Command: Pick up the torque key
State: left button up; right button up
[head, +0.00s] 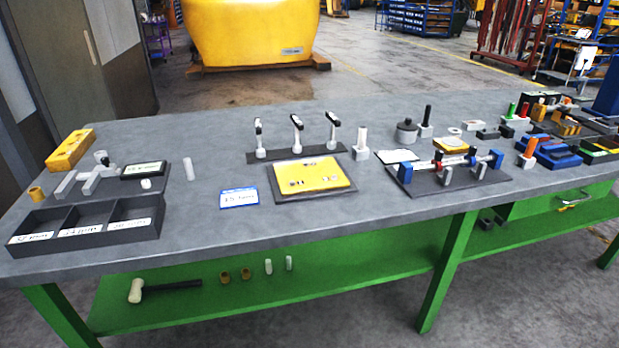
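Three upright tools stand in a row on a dark rack (300,153) at the back middle of the grey bench in the head view: a left one (258,135), a middle one (297,133) and a right one (333,131). Each has a pale and dark body with an angled top. They look like keys or wrenches, but I cannot tell which is the torque key. A blue-edged white card (239,198) with writing too small to read surely lies in front. Neither of my grippers shows.
A yellow plate (312,174) lies before the rack. A dark three-compartment tray (85,224) sits at the front left. A fixture with blue blocks (405,172) stands right of the middle. Several small parts crowd the far right. A hammer (165,289) lies on the green shelf below.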

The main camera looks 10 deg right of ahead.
aim_at(297, 148)
jog(key=k, duration=0.65)
jog(key=z, duration=0.7)
jog(key=i, duration=1.35)
jog(key=u, duration=0.4)
jog(key=k, duration=0.6)
jog(key=u, duration=1.15)
jog(key=i, duration=0.35)
jog(key=z, duration=0.4)
